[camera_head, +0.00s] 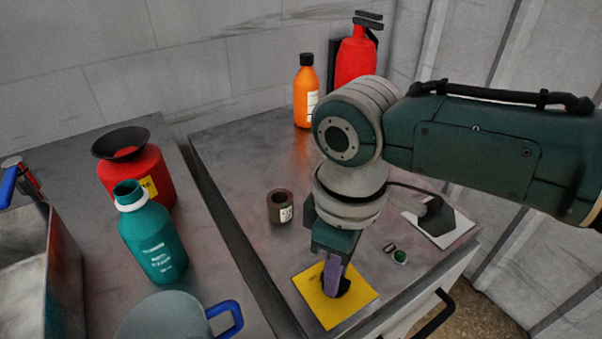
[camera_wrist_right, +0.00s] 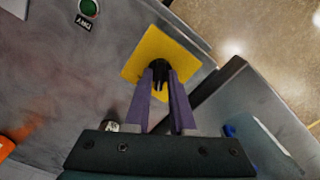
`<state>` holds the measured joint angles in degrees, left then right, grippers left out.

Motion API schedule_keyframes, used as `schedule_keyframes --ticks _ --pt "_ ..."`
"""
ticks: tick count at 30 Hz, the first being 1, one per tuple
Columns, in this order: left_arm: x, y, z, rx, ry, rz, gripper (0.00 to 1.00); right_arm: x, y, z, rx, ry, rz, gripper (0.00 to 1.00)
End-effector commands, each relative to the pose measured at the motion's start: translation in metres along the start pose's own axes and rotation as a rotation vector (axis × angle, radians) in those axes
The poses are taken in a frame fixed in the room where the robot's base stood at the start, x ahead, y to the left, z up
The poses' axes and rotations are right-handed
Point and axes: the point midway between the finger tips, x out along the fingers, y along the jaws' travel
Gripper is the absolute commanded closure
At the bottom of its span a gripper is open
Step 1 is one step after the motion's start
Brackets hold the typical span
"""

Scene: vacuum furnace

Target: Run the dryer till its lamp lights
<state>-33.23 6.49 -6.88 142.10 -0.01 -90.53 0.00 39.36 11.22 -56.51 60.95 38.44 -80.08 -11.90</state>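A yellow square plate (camera_head: 352,310) with a black knob (camera_head: 343,286) lies near the front edge of the right-hand worktop. My right gripper (camera_head: 333,281) points down at it, purple fingers on either side of the knob. In the right wrist view the gripper (camera_wrist_right: 161,76) has the knob (camera_wrist_right: 160,72) between its fingertips, seemingly touching both, over the yellow plate (camera_wrist_right: 150,48). A green lamp (camera_head: 400,256) in a dark ring sits beside the plate; it also shows in the wrist view (camera_wrist_right: 88,8), above a small label seeming to read DRY. I cannot tell whether it glows. My left gripper is out of view.
A small brown labelled cup (camera_head: 280,207) stands left of my right arm. An orange bottle (camera_head: 304,92) and a red extinguisher-like canister (camera_head: 356,58) stand behind. On the left worktop are a red can with funnel (camera_head: 140,181), a teal bottle (camera_head: 155,243) and a metal bin (camera_head: 50,275).

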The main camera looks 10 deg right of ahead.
Motion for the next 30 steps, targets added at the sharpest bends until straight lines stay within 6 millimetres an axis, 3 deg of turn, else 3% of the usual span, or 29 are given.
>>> schedule_keyframes --ticks 5,14,24,30 --pt "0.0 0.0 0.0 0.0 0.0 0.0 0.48 0.0 0.0 0.0 0.001 0.0 0.0 0.56" --pt "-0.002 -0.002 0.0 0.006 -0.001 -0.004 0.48 -0.004 0.0 0.0 0.002 0.0 0.001 0.56" --pt "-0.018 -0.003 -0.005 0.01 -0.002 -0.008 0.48 -0.067 0.001 -0.001 0.001 0.003 0.003 0.56" --pt "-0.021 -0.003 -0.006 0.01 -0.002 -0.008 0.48 -0.094 0.0 0.0 0.001 0.001 0.001 0.56"
